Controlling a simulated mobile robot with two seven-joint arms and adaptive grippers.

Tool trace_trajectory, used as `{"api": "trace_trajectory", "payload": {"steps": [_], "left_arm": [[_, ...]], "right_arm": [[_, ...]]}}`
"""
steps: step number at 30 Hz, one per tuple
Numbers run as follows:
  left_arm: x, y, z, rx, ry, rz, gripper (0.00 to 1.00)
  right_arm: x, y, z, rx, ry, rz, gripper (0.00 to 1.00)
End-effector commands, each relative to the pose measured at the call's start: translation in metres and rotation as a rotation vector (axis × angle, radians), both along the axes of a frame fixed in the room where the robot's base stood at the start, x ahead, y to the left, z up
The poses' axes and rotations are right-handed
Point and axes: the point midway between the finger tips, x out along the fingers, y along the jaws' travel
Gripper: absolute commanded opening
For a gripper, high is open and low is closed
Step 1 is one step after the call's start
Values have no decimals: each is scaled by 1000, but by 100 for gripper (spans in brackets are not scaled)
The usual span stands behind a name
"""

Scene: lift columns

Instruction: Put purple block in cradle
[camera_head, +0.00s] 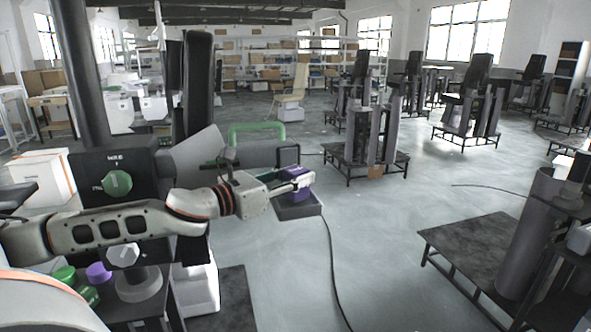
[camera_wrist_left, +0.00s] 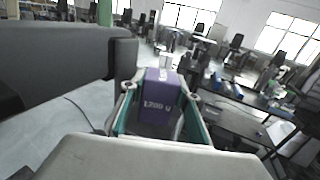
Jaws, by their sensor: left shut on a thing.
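The purple block (camera_head: 291,172) is held in my left gripper (camera_head: 299,182), which is shut on it. In the left wrist view, the block (camera_wrist_left: 160,97) sits between the two teal-lined fingers (camera_wrist_left: 160,112), with white lettering on its face. Below the block in the head view is a dark grey, shallow tray-like piece (camera_head: 298,211), which may be the cradle. I cannot tell whether the block touches it, as the gripper hides part of the block. My right gripper is not in view.
A green handle-shaped bar (camera_head: 257,127) stands behind the gripper. A purple knob-like piece (camera_head: 98,271) and green pieces (camera_head: 65,273) are at lower left. A black cable (camera_head: 331,262) runs along the floor. Platforms with grey columns stand right, with open floor between.

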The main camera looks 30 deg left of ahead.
Motion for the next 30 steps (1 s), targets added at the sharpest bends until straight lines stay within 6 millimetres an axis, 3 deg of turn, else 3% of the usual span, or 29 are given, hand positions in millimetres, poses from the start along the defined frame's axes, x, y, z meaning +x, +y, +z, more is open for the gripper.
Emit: {"api": "trace_trajectory", "payload": {"steps": [6,17,18,19,30], "left_arm": [[0,0,-17,0,-7,0,0],[0,0,-18,2,-8,0,0],[0,0,-23,0,0,1,34],[0,0,-23,0,0,0,38],[0,0,-20,0,0,0,38]], "right_arm": [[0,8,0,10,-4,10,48],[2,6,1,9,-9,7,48],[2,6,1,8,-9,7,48],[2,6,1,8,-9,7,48],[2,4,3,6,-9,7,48]]}}
